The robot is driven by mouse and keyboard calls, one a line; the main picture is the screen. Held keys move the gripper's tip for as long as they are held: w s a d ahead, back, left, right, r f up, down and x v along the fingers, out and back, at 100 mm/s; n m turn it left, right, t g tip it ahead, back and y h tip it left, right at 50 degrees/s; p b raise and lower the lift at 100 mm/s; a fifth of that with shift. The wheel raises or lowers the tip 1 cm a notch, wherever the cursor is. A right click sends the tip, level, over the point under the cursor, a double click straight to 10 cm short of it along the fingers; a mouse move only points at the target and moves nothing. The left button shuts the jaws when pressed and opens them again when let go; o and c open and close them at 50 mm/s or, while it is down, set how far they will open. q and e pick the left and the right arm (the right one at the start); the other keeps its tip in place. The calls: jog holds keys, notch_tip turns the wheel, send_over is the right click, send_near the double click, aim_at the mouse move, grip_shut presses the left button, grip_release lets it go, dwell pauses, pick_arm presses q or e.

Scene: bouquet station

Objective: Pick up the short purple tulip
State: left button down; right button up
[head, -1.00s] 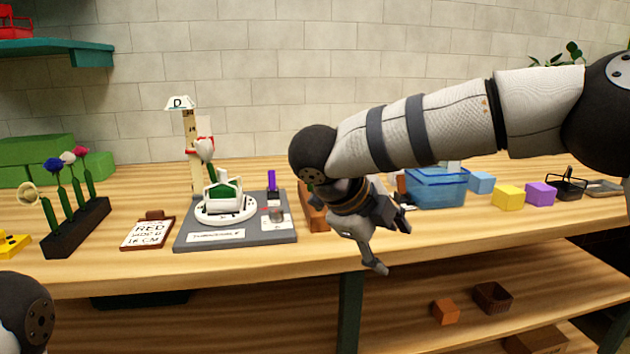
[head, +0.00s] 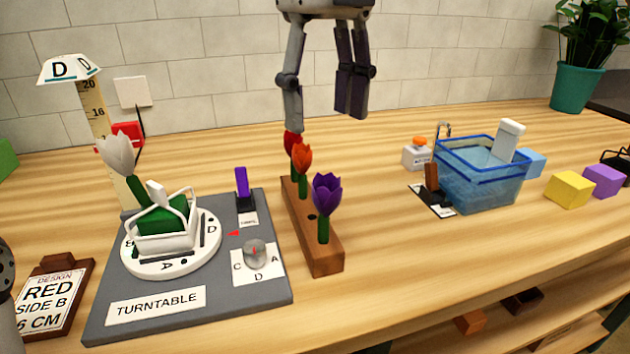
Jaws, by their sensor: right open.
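The short purple tulip (head: 326,194) stands upright at the near end of a brown wooden block (head: 325,253), its green stem in the block. Two red or orange tulips (head: 302,157) stand behind it in the same block. My right gripper (head: 325,112) hangs fingers-down above the far end of the block, open and empty. It is behind and above the purple tulip, apart from it. One fingertip is close to the farthest red tulip in the picture; whether they touch I cannot tell.
Left of the block is a grey turntable board (head: 205,312) with a white basket and a dial. A clipboard card (head: 48,297) and a height post (head: 95,115) are further left. A blue water tub (head: 480,180) and coloured cubes stand right. Table between block and tub is clear.

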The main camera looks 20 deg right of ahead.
aim_at(325, 177)
jog(key=f, duration=0.6)
jog(key=s+f, duration=0.1)
jog(key=f, duration=0.2)
jog(key=shift+w+f, duration=0.1)
jog(key=shift+f, duration=0.15)
jog(key=c, duration=0.9)
